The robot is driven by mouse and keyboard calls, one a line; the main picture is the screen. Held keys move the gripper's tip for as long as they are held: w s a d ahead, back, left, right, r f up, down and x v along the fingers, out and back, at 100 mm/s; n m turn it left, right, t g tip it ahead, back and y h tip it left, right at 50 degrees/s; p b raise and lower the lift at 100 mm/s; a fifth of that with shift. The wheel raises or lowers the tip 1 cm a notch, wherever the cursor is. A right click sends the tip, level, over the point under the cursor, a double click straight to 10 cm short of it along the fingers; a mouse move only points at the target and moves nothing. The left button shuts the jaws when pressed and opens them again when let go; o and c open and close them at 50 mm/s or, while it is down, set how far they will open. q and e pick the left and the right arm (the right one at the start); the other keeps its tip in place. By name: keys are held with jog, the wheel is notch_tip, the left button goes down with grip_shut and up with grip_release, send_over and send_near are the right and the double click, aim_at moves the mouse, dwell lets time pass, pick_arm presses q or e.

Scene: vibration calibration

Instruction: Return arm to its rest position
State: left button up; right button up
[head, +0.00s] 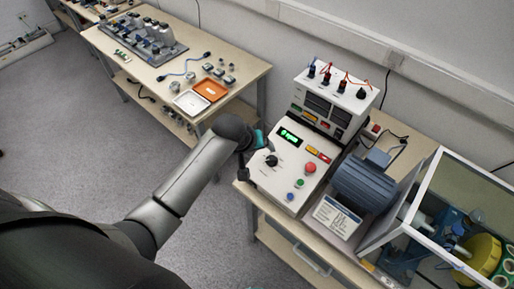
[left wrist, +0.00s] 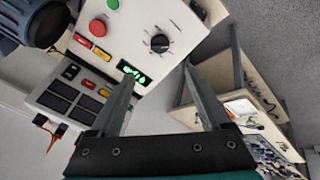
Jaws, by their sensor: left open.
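My left arm reaches in from the lower left in the head view. Its gripper (head: 250,148) is at the left edge of the white control box (head: 263,180), close to the black knob (head: 271,160). In the left wrist view the two fingers of the left gripper (left wrist: 163,92) are spread apart with nothing between them. The knob (left wrist: 159,43) lies beyond the fingertips, apart from them. The box's green display (left wrist: 134,72) is lit and partly covered by a finger. My right gripper does not show.
A blue motor (head: 364,184) stands right of the box, beside a clear-walled enclosure (head: 415,200). A power unit (head: 352,100) with plugged leads stands behind. Another bench (head: 250,69) at the left holds an orange tray (head: 210,90) and small parts. Floor (head: 90,150) is clear at left.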

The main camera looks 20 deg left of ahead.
pick_arm(q)
jog(key=shift+s+r, duration=0.25)
jog(key=shift+r, duration=0.2)
dwell(0.3)
jog(key=s+a+f+m+g+b, duration=0.1)
jog(key=s+f+b, duration=0.35)
jog(key=f, duration=0.65)
jog(key=s+a+f+m+y+b, duration=0.1)
jog(key=s+f+b, duration=0.35)
jog(key=f, duration=0.65)
jog(key=s+a+f+m+g+b, duration=0.1)
jog(key=s+f+b, duration=0.35)
jog(key=f, duration=0.65)
jog(key=s+f+m+g+b, duration=0.1)
jog(key=s+f+b, duration=0.4)
jog(key=s+f, duration=0.5)
jog(key=s+f+m+g+b, duration=0.1)
jog(key=s+f+m+b, duration=0.3)
jog(key=s+f, duration=0.7)
jog(key=s+b, duration=0.1)
jog(key=s, duration=0.4)
jog(key=shift+s+d+f, duration=0.2)
jog(key=shift+d+f, duration=0.05)
jog(key=shift+d, duration=0.05)
